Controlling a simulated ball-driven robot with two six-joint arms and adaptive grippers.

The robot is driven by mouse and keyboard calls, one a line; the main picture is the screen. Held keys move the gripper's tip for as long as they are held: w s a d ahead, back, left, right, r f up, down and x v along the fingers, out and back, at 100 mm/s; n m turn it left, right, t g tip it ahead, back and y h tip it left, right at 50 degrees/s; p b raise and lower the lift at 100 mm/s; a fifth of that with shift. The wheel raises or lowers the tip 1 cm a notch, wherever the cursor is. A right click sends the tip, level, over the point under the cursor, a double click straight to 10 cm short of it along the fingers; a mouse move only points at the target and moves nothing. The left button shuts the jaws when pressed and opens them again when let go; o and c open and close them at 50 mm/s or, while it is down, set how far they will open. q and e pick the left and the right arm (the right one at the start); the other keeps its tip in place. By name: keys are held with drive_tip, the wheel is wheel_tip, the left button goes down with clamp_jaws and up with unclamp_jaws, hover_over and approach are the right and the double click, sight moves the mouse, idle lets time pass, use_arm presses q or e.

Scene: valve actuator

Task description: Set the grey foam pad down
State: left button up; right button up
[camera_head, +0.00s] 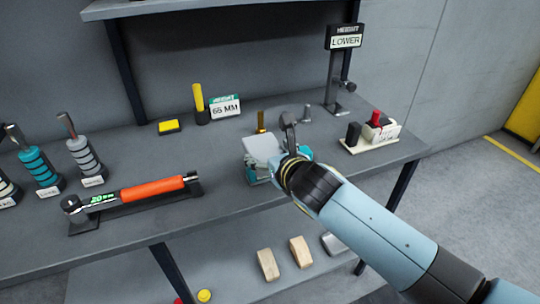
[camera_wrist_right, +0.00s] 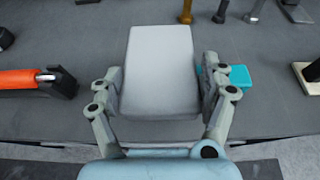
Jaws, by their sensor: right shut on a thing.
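The grey foam pad (camera_head: 261,147) is a pale, flat block near the front right of the bench. My right gripper (camera_head: 277,147) is shut on it. In the right wrist view the pad (camera_wrist_right: 158,65) sits between the two fingers of the gripper (camera_wrist_right: 161,82), one finger along each side. Teal parts show just under and beside the pad in the head view. I cannot tell whether the pad touches them or hangs above. My left gripper is not in view.
A teal block (camera_wrist_right: 239,75) lies right of the gripper. An orange-handled tool (camera_head: 150,189) lies in a dark holder to the left. A white tray (camera_head: 362,145) with a red-topped part stands right. A LOWER sign post (camera_head: 337,75) stands behind. Bare bench lies between tool and pad.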

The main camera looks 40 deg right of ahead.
drive_tip(key=shift+f, duration=0.45)
drive_tip(key=o, duration=1)
drive_tip(key=shift+o, duration=0.2)
